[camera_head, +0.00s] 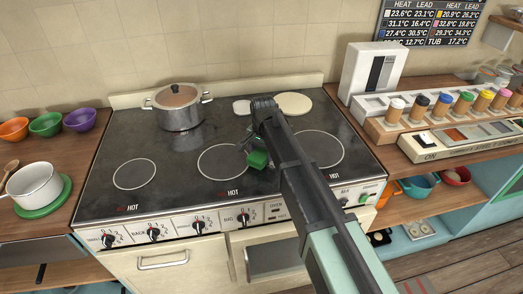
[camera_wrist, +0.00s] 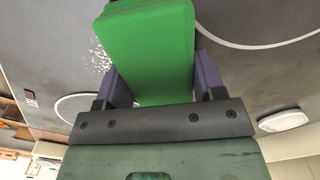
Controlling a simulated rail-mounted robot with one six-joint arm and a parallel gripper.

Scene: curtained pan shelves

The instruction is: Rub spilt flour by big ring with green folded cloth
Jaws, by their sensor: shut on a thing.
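The green folded cloth (camera_wrist: 148,45) is clamped between the two purple-grey fingers of my gripper (camera_wrist: 160,82) in the wrist view. In the head view the cloth (camera_head: 257,159) shows at the end of my arm, over the hob between the middle ring (camera_head: 223,178) and the right ring (camera_head: 340,160). White speckles of spilt flour (camera_wrist: 102,56) lie on the dark hob beside the cloth's left edge in the wrist view. I cannot make out the flour in the head view. Whether the cloth touches the hob is unclear.
A lidded steel pot (camera_head: 180,112) stands at the back left of the hob (camera_head: 165,200). A cream disc (camera_head: 292,104) lies at the back. Bowls and a white pan (camera_head: 34,186) stand on the left counter. The front left ring (camera_head: 134,174) is clear.

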